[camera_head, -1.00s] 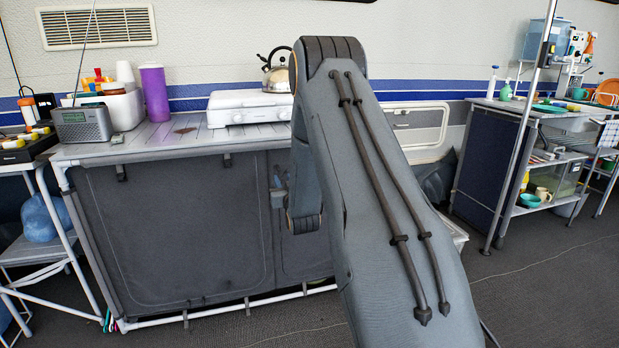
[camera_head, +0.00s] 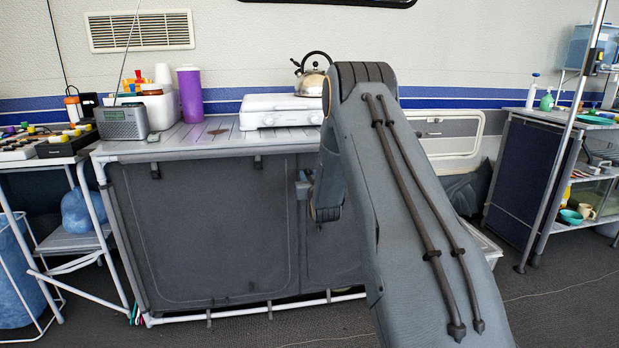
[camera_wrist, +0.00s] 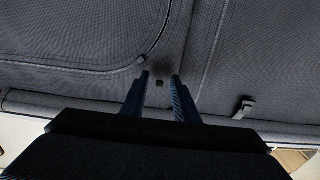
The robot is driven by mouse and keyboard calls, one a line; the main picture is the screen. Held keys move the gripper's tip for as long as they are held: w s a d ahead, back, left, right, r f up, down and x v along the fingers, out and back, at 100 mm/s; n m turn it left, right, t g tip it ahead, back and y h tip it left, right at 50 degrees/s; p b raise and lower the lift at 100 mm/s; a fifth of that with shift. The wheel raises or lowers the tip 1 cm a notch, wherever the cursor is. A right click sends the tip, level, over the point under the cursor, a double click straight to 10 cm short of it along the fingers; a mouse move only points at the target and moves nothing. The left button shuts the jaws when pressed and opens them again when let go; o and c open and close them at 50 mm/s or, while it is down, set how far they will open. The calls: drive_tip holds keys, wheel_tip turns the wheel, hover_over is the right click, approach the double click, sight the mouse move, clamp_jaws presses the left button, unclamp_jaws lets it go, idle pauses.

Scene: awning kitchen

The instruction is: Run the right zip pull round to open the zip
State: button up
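A grey fabric cupboard front (camera_head: 200,235) stands below the counter, with curved seams around its panels. In the wrist view a zip line (camera_wrist: 153,45) runs down the grey fabric and curves left at a rounded corner. My gripper (camera_wrist: 161,77) is close to the fabric, its two dark fingers apart. A small dark piece (camera_wrist: 159,83) shows between the fingers; I cannot tell whether it is the zip pull or whether the fingers touch it. In the head view my gripper (camera_head: 303,186) is partly hidden by my arm, near the join of two panels.
The counter carries a radio (camera_head: 123,122), a purple cylinder (camera_head: 190,94), a white stove (camera_head: 280,110) and a kettle (camera_head: 312,75). In the wrist view a dark clip (camera_wrist: 243,107) sits by a rail (camera_wrist: 40,105). A pole (camera_head: 565,140) and shelf unit stand right. Floor in front is open.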

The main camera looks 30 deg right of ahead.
clamp_jaws()
idle(1.3)
